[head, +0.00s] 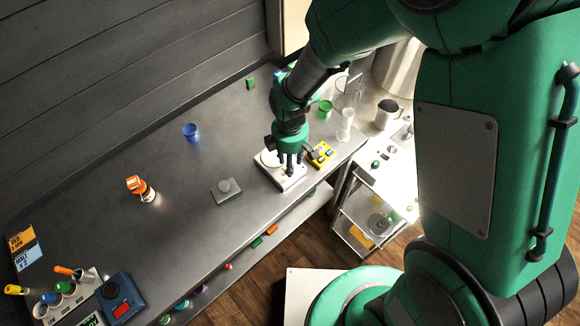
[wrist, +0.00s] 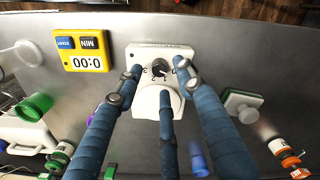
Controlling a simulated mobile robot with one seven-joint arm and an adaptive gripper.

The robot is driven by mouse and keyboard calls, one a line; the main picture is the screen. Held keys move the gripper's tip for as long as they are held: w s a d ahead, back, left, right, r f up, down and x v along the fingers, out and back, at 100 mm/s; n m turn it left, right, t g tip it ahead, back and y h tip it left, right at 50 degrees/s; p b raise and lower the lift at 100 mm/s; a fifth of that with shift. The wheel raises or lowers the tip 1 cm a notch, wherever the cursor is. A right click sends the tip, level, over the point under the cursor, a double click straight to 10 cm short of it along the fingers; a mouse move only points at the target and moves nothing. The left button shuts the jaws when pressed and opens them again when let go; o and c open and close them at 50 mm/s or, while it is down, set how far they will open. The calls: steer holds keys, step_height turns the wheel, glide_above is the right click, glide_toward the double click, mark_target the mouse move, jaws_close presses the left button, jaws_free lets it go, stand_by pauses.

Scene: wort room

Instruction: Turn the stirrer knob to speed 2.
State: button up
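The white stirrer (head: 268,172) stands near the right end of the grey bench, under my gripper (head: 290,167). In the wrist view the stirrer (wrist: 150,51) shows its dark round knob (wrist: 159,68), with the numbers 0 to 3 around the knob's lower side. I cannot make out surely which number the knob points to. My gripper (wrist: 160,80) has three blue fingers spread around the knob, one at the left, one at the right and one below. Gaps show between the fingertips and the knob. The lower finger covers part of the stirrer's white round top.
A yellow timer (wrist: 83,50) reading 0:00 stands close beside the stirrer. A grey block with a round top (head: 226,190) lies on its other side. A blue cup (head: 190,132) and an orange-capped bottle (head: 142,188) stand farther off. Bench surface between them is clear.

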steer(key=shift+f, duration=1.5)
jaws_close()
